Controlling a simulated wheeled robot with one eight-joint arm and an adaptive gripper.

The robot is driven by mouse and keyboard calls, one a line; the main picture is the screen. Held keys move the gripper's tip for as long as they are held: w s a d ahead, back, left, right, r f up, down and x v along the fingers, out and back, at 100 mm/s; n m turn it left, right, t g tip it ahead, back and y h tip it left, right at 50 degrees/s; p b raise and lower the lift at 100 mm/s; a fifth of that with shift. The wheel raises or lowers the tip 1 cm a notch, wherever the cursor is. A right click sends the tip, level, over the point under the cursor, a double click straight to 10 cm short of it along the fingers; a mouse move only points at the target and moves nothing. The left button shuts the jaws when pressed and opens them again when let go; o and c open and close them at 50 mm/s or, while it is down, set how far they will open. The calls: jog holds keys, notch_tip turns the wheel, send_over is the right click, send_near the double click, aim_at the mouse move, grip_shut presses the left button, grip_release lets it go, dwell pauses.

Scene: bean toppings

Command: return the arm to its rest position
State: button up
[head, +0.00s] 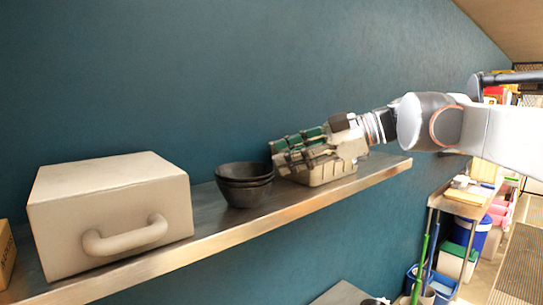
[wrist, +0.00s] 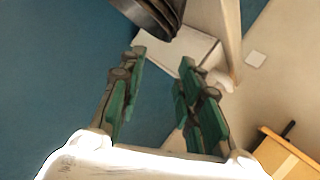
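My gripper (head: 281,153) reaches in from the right over the metal shelf, in front of a beige container (head: 328,174) that it partly hides. In the wrist view my gripper (wrist: 163,66) has its green-padded fingers apart with nothing between them. A stack of dark bowls (head: 244,187) stands on the shelf just left of the fingertips. The bowls (wrist: 152,14) also show at the top of the wrist view, beyond the fingertips. I cannot tell from these views whether the fingers touch the container.
A large beige box (head: 108,209) with a front handle fills the shelf's left part; a brown box (head: 5,254) is cut off beside it. The shelf (head: 232,231) has a bare front edge. A teal wall (head: 180,80) stands close behind. Bins and a side table lie lower right.

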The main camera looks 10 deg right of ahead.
jog(key=w+a+f+m+t+b, duration=0.2)
jog(key=w+a+t+b, duration=0.15)
jog(key=t+b, duration=0.6)
jog(key=s+d+f+m+t+h+b, duration=0.2)
jog(key=d+f+m+h+b, duration=0.5)
jog(key=f, duration=0.4)
jog(key=s+d+f+m+t+h+b, duration=0.2)
jog(key=s+d+f+m+h+b, duration=0.15)
jog(key=d+f+m+h, duration=0.55)
jog(key=s+a+f+g+y+b, duration=0.1)
jog(key=s+f+g+b, duration=0.2)
jog(key=f, duration=1)
jog(key=s+f+m+g+b, duration=0.1)
jog(key=s+f+g+b, duration=0.3)
jog(key=s+f, duration=0.6)
jog(key=s+a+f+g+y+b, duration=0.1)
jog(key=s+f+g+b, duration=0.3)
jog(key=f, duration=1.4)
jog(key=s, duration=0.3)
jog(key=shift+a+y, duration=0.3)
jog(key=shift+a, duration=0.05)
